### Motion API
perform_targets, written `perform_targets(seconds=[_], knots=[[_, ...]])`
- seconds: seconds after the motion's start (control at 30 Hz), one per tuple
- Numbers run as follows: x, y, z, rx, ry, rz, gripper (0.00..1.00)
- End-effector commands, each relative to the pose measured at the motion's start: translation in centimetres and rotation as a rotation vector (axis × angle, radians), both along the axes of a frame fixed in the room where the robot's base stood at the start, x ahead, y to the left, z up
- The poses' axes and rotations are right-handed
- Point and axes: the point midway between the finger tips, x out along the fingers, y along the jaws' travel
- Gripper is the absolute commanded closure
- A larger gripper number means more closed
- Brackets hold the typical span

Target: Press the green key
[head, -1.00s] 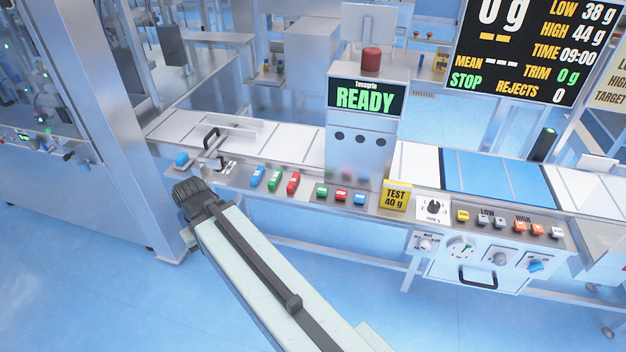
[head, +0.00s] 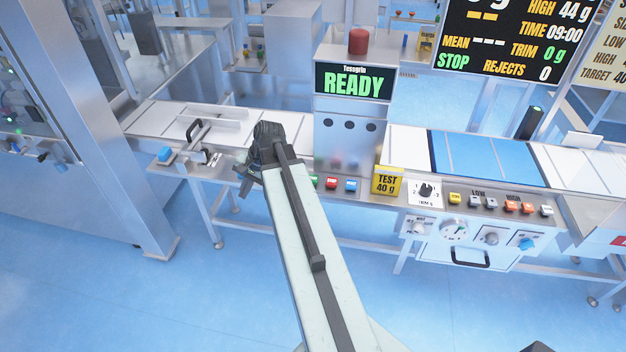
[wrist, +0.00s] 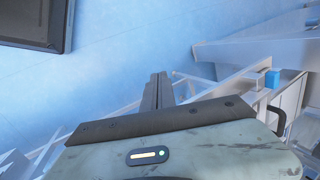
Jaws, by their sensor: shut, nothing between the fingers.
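The small green key (head: 314,182) sits on the front panel under the READY display. In the head view my wrist is over the panel left of the green key, and the fingertips are not clear. The wrist view does not show the green key.
A yellow TEST 40 g block (head: 387,181) stands right of the keys. A dial (head: 426,191) and several more keys lie further right. A blue knob (head: 164,154) and black handle (head: 196,131) are at the left. The READY display (head: 353,82) rises behind the panel.

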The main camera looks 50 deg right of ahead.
Motion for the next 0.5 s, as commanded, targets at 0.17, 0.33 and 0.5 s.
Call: perform_targets(seconds=[0.17, 0.33, 0.5], knots=[[-2.0, -12.9, 2.1, 0.213, -0.08, -0.481, 1.0], [-5.0, -21.1, 4.0, 0.371, -0.146, -0.784, 1.0], [-6.8, -24.7, 4.9, 0.447, -0.18, -0.916, 1.0]])
